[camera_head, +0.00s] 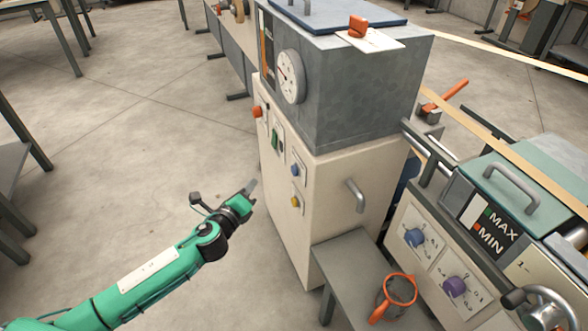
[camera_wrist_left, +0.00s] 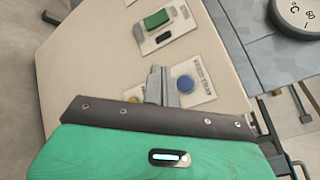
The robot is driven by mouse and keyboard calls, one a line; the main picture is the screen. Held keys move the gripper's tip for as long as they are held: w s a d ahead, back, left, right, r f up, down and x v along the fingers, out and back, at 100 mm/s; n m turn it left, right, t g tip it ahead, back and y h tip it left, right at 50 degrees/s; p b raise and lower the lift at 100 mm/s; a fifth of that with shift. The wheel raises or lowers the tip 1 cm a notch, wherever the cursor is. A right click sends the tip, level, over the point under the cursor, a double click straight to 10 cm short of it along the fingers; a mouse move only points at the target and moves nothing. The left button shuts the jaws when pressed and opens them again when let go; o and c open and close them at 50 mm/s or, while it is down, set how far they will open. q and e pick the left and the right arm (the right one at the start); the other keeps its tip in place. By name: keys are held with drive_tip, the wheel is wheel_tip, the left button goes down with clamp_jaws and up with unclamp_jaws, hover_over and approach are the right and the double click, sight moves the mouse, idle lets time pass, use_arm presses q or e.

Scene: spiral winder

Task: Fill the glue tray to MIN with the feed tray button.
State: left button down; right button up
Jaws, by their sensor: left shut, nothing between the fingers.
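The cream cabinet's front has a blue button (camera_head: 295,169) and a yellow button (camera_head: 295,201) below it. A green button (camera_head: 274,139) sits higher. Label text is too small to read, so I cannot tell which is the feed tray button. My left gripper (camera_head: 251,186) is shut and empty, left of the panel. In the left wrist view its fingertips (camera_wrist_left: 158,74) overlap the panel just beside the blue button (camera_wrist_left: 186,84); the yellow button (camera_wrist_left: 133,99) is partly hidden. The glue tray (camera_head: 522,180) has a MAX/MIN gauge (camera_head: 487,227); its level is unclear. My right gripper is out of view.
A grey heater box with a dial (camera_head: 289,76) tops the cabinet. A red-orange knob (camera_head: 257,111) and a metal handle (camera_head: 355,196) stick out from the cabinet. A grey stand (camera_head: 345,255) carries an orange-rimmed pot (camera_head: 400,290). The floor around my left arm is clear.

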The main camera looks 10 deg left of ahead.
sight(294, 170)
use_arm(q)
drive_tip(key=w+d, duration=0.5)
drive_tip(key=d, duration=0.2)
drive_tip(key=shift+d, duration=0.15)
idle(0.3)
drive_tip(key=shift+d, duration=0.1)
idle(1.8)
drive_tip(key=shift+w+d, duration=0.2)
drive_tip(key=shift+d, duration=0.05)
drive_tip(key=shift+w+d+p, duration=0.25)
drive_tip(key=shift+d+p, duration=0.05)
drive_tip(key=shift+d, duration=0.1)
idle(2.6)
drive_tip(key=shift+a, duration=0.1)
idle(0.9)
drive_tip(key=shift+s+a, duration=0.5)
drive_tip(key=shift+a, duration=0.15)
